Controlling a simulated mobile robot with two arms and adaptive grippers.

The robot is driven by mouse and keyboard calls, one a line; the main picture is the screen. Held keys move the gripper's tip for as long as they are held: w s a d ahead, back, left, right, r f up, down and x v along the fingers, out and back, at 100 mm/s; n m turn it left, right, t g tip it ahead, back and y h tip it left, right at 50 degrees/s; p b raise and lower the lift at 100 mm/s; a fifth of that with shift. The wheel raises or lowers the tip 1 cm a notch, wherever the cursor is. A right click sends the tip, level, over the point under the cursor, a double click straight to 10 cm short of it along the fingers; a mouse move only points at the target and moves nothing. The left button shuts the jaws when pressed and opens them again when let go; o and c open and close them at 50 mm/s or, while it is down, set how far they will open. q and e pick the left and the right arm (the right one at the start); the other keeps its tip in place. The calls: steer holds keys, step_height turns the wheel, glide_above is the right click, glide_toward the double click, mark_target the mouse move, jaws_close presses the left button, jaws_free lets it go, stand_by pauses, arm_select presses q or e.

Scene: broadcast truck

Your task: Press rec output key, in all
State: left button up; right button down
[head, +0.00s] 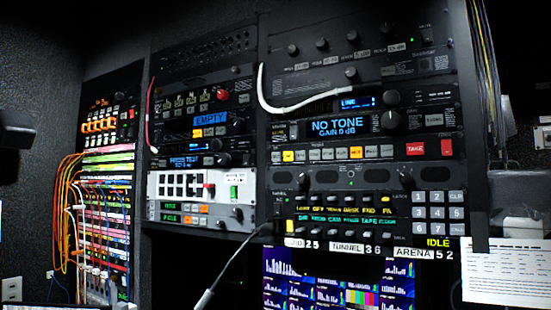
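A tall equipment rack (262,120) fills the middle of the head view. I cannot make out which key is labelled rec output. A red key marked TAKE (415,148) and an unread red key (447,147) sit at the right of one panel. A row of white and yellow keys (337,154) runs left of them, below a blue display (338,126) reading NO TONE. A white panel (200,187) in the left bay carries dark keys, a red key and a green one. Neither of my grippers is in view.
Orange cables hang from a patch bay (99,126) at the left. A white cable (290,106) loops across the upper panels. A printed sheet (507,272) is at the lower right, beside a numeric keypad (437,212).

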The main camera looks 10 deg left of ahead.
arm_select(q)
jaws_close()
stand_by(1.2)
